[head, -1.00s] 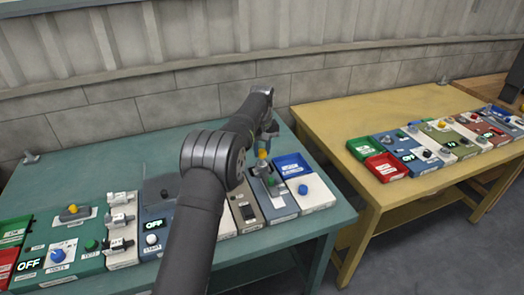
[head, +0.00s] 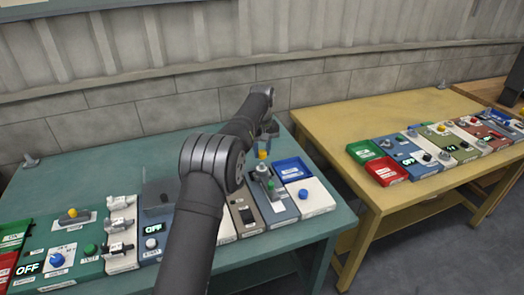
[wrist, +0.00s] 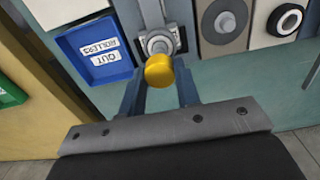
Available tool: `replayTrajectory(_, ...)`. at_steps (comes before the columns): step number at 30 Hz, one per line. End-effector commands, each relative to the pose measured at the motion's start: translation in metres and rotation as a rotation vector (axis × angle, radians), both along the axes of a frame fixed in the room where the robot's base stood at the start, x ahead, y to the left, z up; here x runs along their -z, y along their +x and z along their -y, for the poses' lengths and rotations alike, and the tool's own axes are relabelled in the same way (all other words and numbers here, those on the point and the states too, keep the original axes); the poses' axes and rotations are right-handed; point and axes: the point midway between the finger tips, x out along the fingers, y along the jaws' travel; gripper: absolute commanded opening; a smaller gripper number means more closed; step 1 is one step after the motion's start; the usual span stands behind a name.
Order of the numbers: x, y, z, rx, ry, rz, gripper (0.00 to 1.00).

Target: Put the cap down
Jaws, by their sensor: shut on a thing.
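My gripper (wrist: 160,88) is shut on a yellow cap (wrist: 159,70), which sits between the fingertips. In the head view the cap (head: 262,154) shows at the end of my arm, near the back edge of the blue-grey panel (head: 283,207). In the wrist view a round silver fitting (wrist: 159,42) on that panel lies just beyond the cap. I cannot tell whether the cap touches anything below it. My arm hides part of the panel row in the head view.
A blue tray (head: 306,166) labelled for rollers is beside the panel, with a white panel (head: 318,200) in front of it. Several other panels line the green table (head: 90,165). A yellow table (head: 330,118) with more panels stands to the right.

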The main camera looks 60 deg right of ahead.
Motion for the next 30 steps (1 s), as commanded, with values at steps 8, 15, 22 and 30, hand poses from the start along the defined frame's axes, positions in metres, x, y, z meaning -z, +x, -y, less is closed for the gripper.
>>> replayTrajectory(8,-0.004,-0.042,-0.001,0.176,0.001,0.0,0.0)
replayTrajectory(15,-0.011,-0.152,-0.02,0.685,0.001,0.001,0.0)
replayTrajectory(22,-0.016,-0.249,-0.057,1.184,0.0,0.003,0.0)
replayTrajectory(30,-0.017,-0.306,-0.091,1.522,0.001,0.004,0.0)
